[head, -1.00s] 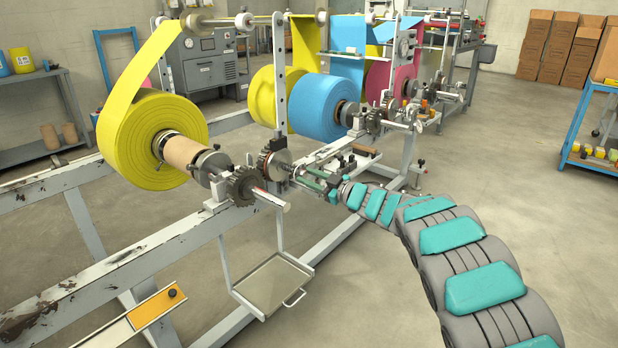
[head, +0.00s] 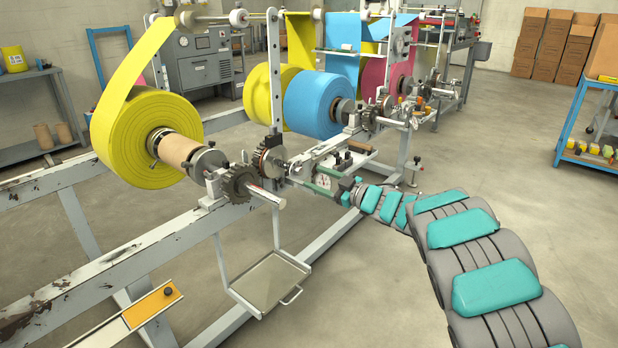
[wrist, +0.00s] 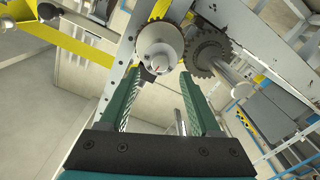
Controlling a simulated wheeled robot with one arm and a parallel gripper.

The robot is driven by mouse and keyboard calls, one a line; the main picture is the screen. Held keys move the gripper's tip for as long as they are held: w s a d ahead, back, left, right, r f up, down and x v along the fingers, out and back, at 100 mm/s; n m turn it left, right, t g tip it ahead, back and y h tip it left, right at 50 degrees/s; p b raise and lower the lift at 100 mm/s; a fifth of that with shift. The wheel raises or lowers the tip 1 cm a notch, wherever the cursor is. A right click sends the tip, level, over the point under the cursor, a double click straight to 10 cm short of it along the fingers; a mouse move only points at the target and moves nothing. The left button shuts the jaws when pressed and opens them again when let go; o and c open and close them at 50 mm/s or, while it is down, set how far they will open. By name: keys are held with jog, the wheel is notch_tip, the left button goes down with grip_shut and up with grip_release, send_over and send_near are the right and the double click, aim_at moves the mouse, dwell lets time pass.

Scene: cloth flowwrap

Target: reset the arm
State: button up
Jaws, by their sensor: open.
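My gripper (head: 303,178) has green fingers and is at the end of my grey and teal arm. It is beside the machine frame, to the right of the yellow roll's shaft and gears. In the wrist view my gripper (wrist: 166,78) has its two fingers apart, with nothing held between them. A pale round roller end (wrist: 160,48) and a dark toothed gear (wrist: 208,52) show just beyond the fingertips. I cannot tell whether the fingertips touch any machine part.
A large yellow roll (head: 142,140) and a blue roll (head: 316,104) sit on the machine. A metal tray (head: 268,281) hangs below the yellow roll's shaft. A blue cart (head: 562,150) stands at the right. The floor (head: 480,165) between cart and machine is open.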

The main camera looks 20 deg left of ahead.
jog(key=v, duration=0.2)
jog(key=shift+s+d, duration=0.1)
jog(key=shift+d, duration=0.2)
